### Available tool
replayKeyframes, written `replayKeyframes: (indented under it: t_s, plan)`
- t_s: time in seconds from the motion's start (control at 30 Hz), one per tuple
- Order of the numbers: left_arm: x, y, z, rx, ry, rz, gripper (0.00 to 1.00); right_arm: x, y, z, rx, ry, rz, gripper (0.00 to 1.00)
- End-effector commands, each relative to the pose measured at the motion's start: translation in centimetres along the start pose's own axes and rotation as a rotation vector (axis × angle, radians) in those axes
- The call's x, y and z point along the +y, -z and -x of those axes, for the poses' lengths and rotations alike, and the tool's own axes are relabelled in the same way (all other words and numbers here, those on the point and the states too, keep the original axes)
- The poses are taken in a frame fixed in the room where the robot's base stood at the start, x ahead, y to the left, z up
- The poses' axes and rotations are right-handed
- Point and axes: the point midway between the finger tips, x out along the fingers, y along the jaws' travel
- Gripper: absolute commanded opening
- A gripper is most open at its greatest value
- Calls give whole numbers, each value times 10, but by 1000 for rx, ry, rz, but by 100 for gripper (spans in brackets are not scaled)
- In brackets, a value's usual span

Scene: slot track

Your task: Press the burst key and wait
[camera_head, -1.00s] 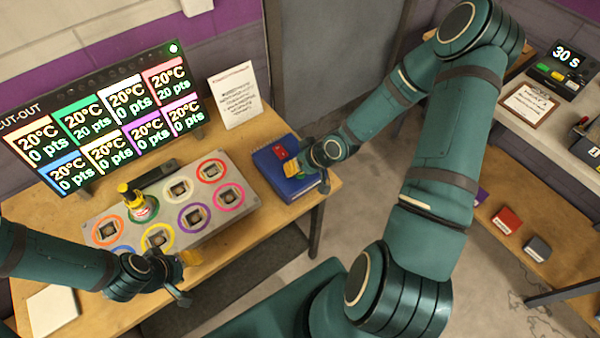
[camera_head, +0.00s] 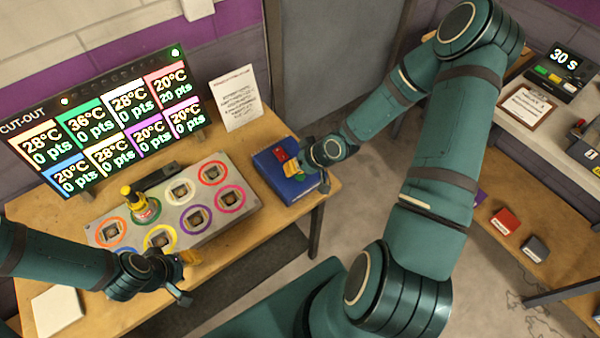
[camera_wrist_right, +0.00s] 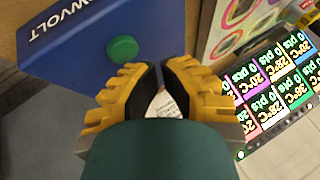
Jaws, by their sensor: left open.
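A blue box (camera_head: 266,171) stands at the table's right end, with a red key (camera_head: 280,155) on top. In the right wrist view the box (camera_wrist_right: 85,65) has white lettering and a round green button (camera_wrist_right: 123,48). I cannot read which key is the burst key. My right gripper (camera_head: 291,168) is over the box's right part, its yellow-padded fingers (camera_wrist_right: 162,66) drawn together, empty, beside the green button and apart from it in that view. My left gripper (camera_head: 184,275) is open and empty at the table's front edge. The cut-out board (camera_head: 110,125) shows temperatures from 20 to 36°C.
A grey panel (camera_head: 222,168) with several coloured rings lies on the table. A notice (camera_head: 237,97) stands behind. A timer (camera_head: 561,72) at right reads 30 s. White pad (camera_head: 56,306) lies front left.

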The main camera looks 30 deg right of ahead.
Motion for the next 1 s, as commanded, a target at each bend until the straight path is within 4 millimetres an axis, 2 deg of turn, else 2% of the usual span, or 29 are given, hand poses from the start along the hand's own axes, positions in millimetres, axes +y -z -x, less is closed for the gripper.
replayKeyframes:
  t_s: [0.37, 0.67, 1.0]
  plan:
    - [1, 0, 3, 0, 0, 0, 46, -2, 1, 3, 0, 0, 0, 0]
    - [10, 4, 27, 0, 0, 0, 46, -13, 13, 24, 0, 0, 0, 0]
    - [14, 5, 35, 0, 0, 0, 46, -22, 22, 40, 0, 0, 0, 0]
